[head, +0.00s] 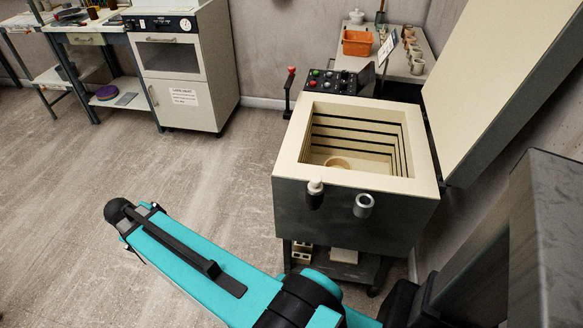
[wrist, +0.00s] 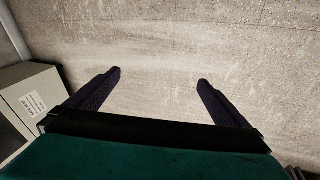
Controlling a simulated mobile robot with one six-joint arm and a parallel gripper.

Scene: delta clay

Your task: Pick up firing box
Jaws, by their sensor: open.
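An open top-loading kiln (head: 290,140) with a pale rim stands right of centre in the head view, its lid raised to the right. Inside it sits a tan, round-rimmed vessel (head: 338,162), partly hidden by the front wall; I cannot tell whether this is the firing box. An orange box (head: 357,43) sits on the shelf behind the kiln. My gripper (wrist: 160,76) is open and empty in the wrist view, pointing at bare floor. Its fingers do not show in the head view, where my teal arm reaches left, in front of and apart from the kiln.
A pale cabinet oven (head: 185,60) with a paper label stands at the back; its corner shows left in the wrist view (wrist: 30,105). A control panel (head: 335,80) and red-knobbed lever (head: 290,85) are behind the kiln. The floor (head: 80,165) on the left is clear.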

